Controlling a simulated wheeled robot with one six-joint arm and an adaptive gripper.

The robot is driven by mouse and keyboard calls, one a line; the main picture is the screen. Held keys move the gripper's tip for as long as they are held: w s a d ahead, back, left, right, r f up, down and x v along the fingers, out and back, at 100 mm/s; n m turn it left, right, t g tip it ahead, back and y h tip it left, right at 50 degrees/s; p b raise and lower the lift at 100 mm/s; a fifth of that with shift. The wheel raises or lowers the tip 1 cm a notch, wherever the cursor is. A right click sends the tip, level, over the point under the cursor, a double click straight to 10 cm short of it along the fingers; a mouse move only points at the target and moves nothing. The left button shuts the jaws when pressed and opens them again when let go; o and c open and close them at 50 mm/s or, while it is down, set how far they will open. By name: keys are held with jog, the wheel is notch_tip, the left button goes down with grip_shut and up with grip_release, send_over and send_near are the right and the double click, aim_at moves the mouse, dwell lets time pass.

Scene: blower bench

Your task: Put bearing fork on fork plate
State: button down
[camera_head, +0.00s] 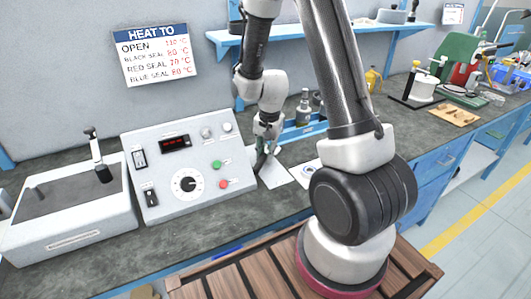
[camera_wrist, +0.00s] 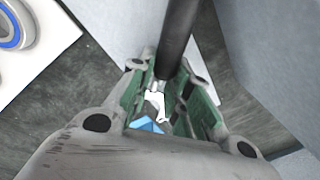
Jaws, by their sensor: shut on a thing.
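The bearing fork (camera_wrist: 180,42) has a dark handle and a pale metal forked end, seen in the wrist view. My gripper (camera_wrist: 163,88) is shut on it, with the green finger pads on both sides. In the head view my gripper (camera_head: 264,152) is low over the bench, just right of the control box. A white plate (camera_head: 276,176) lies below it, probably the fork plate; it also shows behind the fork in the wrist view (camera_wrist: 122,28). I cannot tell whether the fork touches the plate.
A grey control box (camera_head: 186,165) with a dial and buttons stands close at the left. Another white plate with a blue-ringed bearing (camera_wrist: 12,28) lies beside the gripper; in the head view it is partly behind my arm. A blue rack with bottles (camera_head: 304,112) stands behind.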

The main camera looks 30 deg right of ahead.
jog(key=shift+f, duration=0.15)
jog(key=c, duration=1.3)
grip_release()
notch_tip(320, 180, up, 12)
jog(key=s+r+n+t, duration=0.1)
jog(key=s+r+n, duration=0.2)
jog(key=s+r, duration=0.2)
jog(key=s+d+r+n+t, duration=0.1)
jog(key=s+r+n, duration=0.2)
jog(key=s+r, duration=0.3)
jog(key=s+d+r+n+t, duration=0.1)
jog(key=s+r+n, duration=0.2)
jog(key=s, duration=0.7)
jog(key=shift+s+r+n+h, duration=0.15)
jog(key=shift+r, duration=0.45)
jog(key=shift+s+r+n+h, duration=0.1)
jog(key=shift+r+n+h, duration=0.05)
jog(key=shift+r, duration=0.45)
